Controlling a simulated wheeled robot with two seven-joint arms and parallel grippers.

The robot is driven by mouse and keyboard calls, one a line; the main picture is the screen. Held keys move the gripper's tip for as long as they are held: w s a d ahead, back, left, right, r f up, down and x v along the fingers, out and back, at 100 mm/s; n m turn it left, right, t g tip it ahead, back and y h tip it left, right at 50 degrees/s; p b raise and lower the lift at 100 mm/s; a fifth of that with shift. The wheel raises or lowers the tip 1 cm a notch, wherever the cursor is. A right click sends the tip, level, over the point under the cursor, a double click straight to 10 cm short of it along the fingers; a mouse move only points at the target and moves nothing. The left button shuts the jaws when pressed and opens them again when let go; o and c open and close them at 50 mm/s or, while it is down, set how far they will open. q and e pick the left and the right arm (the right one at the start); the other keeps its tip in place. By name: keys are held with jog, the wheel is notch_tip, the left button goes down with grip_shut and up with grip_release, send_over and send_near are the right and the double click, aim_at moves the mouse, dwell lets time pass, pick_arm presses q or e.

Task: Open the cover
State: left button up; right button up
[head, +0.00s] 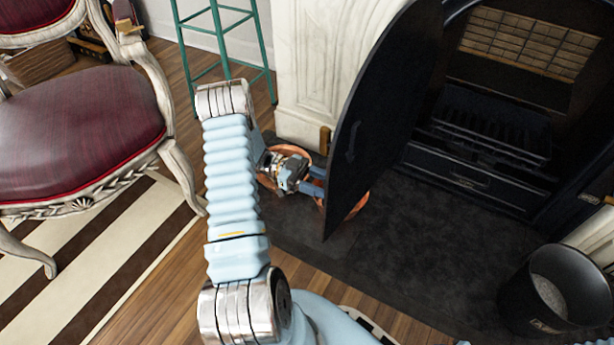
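The black arched cover (385,110) of the fireplace stands swung out from the opening, seen at a steep angle, with a dark handle (351,141) on its face. The firebox (490,120) is exposed, showing a grate and a tan brick back. My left arm reaches up and bends down to the cover's left side. My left gripper (316,182) is low beside the cover's free edge. Its fingertips are partly hidden by the cover, so I cannot tell whether it is open or touching. My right gripper is out of view.
A copper-coloured round object (360,206) sits on the dark hearth (400,255), partly behind the cover and my gripper. A black bucket (545,290) stands at right. A red chair (75,130) and teal stool (222,35) stand at left. The hearth's middle is clear.

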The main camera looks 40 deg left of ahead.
pick_arm(q)
jog(key=v, duration=1.3)
